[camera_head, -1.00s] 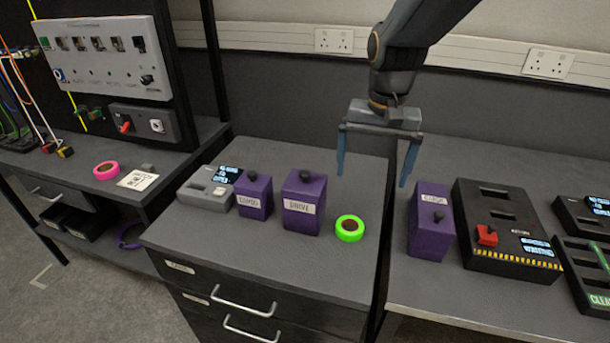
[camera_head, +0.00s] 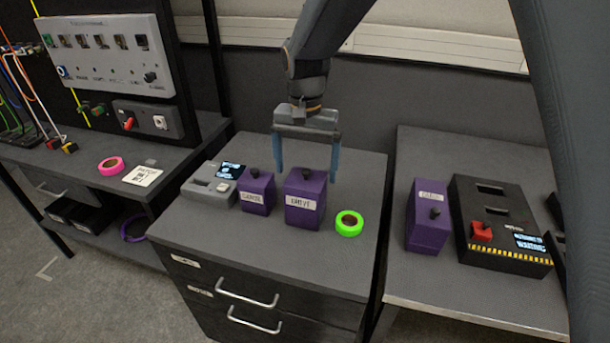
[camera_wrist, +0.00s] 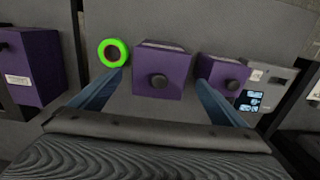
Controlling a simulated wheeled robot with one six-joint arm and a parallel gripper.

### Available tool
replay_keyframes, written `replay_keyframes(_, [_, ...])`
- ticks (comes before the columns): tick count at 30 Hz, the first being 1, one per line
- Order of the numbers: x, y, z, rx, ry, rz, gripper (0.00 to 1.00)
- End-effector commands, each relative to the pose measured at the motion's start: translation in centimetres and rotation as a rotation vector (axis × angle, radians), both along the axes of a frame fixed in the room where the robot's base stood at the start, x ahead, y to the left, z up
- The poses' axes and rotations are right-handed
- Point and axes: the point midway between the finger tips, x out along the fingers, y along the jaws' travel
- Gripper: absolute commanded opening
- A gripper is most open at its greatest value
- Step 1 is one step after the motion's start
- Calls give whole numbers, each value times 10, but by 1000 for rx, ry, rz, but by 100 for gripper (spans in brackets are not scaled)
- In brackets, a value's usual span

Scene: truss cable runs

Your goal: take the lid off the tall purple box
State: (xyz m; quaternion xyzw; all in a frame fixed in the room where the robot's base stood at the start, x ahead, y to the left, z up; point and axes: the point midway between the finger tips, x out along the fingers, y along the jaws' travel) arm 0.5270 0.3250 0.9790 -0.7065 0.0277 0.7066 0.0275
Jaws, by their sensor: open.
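A third purple box (camera_head: 427,222) stands on the right bench. My gripper (camera_head: 306,174) is open and empty, pointing down over the middle box, one finger on each side of its knob in the picture. In the wrist view the middle box (camera_wrist: 161,62) and its knob (camera_wrist: 158,81) lie between the fingertips (camera_wrist: 160,82). I cannot tell the exact height gap or see a lid seam.
A green tape roll (camera_head: 349,223) lies right of the middle box. A grey device (camera_head: 211,187) stands at the left. A black unit with a red switch (camera_head: 497,230) stands on the right bench. A gap separates the benches. The drawer unit's front top is clear.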

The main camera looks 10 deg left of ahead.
Motion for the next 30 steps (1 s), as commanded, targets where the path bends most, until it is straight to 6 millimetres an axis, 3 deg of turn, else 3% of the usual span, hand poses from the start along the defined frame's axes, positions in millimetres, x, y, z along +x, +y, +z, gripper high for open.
replay_keyframes(10, [0, -1, -9, 0, 0, 0, 95])
replay_keyframes(18, [0, -1, -9, 0, 0, 0, 51])
replay_keyframes(26, [0, 0, -7, 1, -1, 0, 51])
replay_keyframes(30, [2, 0, 8, 3, -4, 0, 51])
